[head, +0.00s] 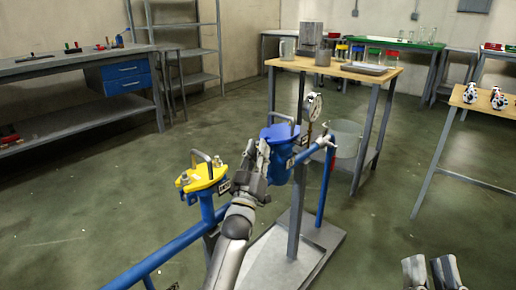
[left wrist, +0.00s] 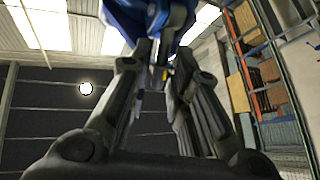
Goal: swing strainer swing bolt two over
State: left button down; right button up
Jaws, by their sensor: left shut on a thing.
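The blue strainer (head: 278,150) stands on the pipe run in the middle of the head view, with a blue lid and a dark handle on top. My left gripper (head: 258,152) is at the strainer's left side, by the lid rim, shut on a small part that I take to be a swing bolt. The fingers mostly hide it. In the left wrist view the fingertips (left wrist: 157,62) close just below the blue strainer body (left wrist: 150,14). My right gripper (head: 432,272) is at the bottom right, its fingers apart and empty.
A yellow-lidded strainer (head: 202,178) stands left of my left gripper. A pressure gauge (head: 312,106), blue pipe and grey bucket (head: 345,138) are to the right. A wooden-topped table (head: 345,72) stands behind. Floor at left is clear.

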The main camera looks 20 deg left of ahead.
dwell(0.3)
pick_arm(q)
jog(key=c, duration=1.6)
grip_release()
jog(key=shift+o, duration=0.2)
jog(key=shift+s, duration=0.1)
jog(key=v, duration=1.2)
jog(key=shift+r, duration=0.15)
